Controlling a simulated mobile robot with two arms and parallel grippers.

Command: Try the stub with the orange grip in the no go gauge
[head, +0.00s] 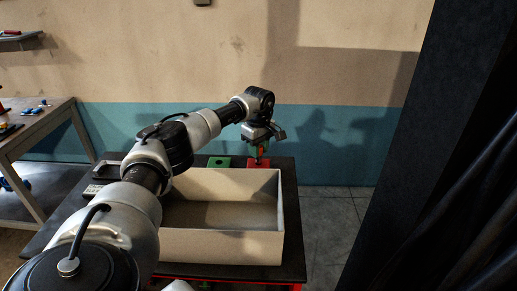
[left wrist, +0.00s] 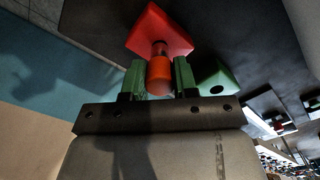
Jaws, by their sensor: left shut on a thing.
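My left gripper (head: 260,146) is over the far edge of the table, above the red gauge block (head: 258,162). In the left wrist view its two green fingers (left wrist: 158,80) are shut on the orange grip (left wrist: 159,76) of the stub. A short dark stem shows between the orange grip and the red gauge block (left wrist: 152,22). The stub lines up with the red block; I cannot tell how far its end is inside. A green gauge block (head: 219,162) stands to the left of the red one, and its dark hole shows in the left wrist view. My right gripper is not seen.
A large open cream box (head: 225,245) stands on the dark table just in front of the gauges. A small dark tray (head: 105,169) lies at the table's left. A side bench (head: 38,118) with small parts stands at the far left.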

